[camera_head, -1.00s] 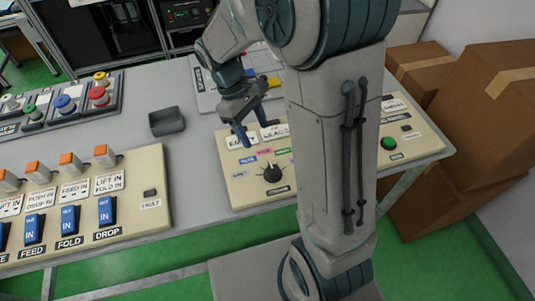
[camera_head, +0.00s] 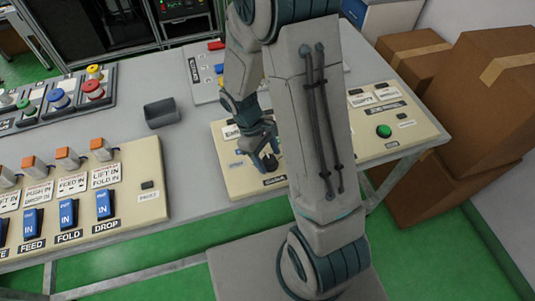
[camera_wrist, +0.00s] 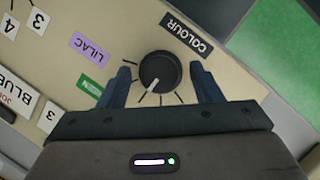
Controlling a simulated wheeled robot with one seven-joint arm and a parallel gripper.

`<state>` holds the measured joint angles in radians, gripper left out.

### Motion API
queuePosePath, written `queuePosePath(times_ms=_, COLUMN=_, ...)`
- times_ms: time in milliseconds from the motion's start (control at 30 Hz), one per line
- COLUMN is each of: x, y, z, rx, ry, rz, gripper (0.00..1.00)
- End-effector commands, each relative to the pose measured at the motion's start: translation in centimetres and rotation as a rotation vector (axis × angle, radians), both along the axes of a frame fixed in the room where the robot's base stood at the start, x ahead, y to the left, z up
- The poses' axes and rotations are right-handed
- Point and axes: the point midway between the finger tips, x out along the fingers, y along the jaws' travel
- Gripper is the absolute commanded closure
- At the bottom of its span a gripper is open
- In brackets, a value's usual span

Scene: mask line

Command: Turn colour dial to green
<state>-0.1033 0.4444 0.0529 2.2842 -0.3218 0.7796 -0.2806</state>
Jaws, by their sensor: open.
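The colour dial (camera_wrist: 159,71) is a round black knob with a white pointer mark, beside a black COLOUR label (camera_wrist: 186,32). The pointer aims toward the lower left in the wrist view. A purple LILAC label (camera_wrist: 90,47) and a green label (camera_wrist: 93,88) lie left of it; other colour labels are hidden or out of view. My gripper (camera_wrist: 162,74) is open, with one blue finger on each side of the dial and a visible gap at each side. In the head view my gripper (camera_head: 264,160) is low over the cream dial panel (camera_head: 405,146) and largely covers the dial.
A green button (camera_head: 384,131) is on the panel's right part. A small grey tray (camera_head: 161,113) and a cream switch panel (camera_head: 146,165) stand to the left. Red, blue and yellow push buttons (camera_head: 60,98) are at the far left. Cardboard boxes (camera_head: 485,95) are stacked at the right.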

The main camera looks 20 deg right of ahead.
Motion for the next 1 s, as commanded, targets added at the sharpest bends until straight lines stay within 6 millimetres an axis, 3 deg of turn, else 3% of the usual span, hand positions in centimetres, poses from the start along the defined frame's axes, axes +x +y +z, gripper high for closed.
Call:
queuePosePath(times_ms=167, x=0.01, y=-0.01, z=0.0, rx=0.0, ry=0.0, rz=0.0, gripper=0.41)
queuePosePath(times_ms=333, x=0.01, y=0.0, z=0.02, rx=0.0, ry=0.0, rz=0.0, gripper=0.83)
queuePosePath(times_ms=367, x=0.01, y=0.0, z=0.02, rx=0.0, ry=0.0, rz=0.0, gripper=0.86)
queuePosePath(times_ms=667, x=0.06, y=-0.04, z=0.04, rx=0.0, ry=0.0, rz=-0.029, gripper=0.85)
queuePosePath(times_ms=1000, x=0.19, y=-0.18, z=0.03, rx=0.0, ry=-0.001, rz=-0.23, gripper=0.85)
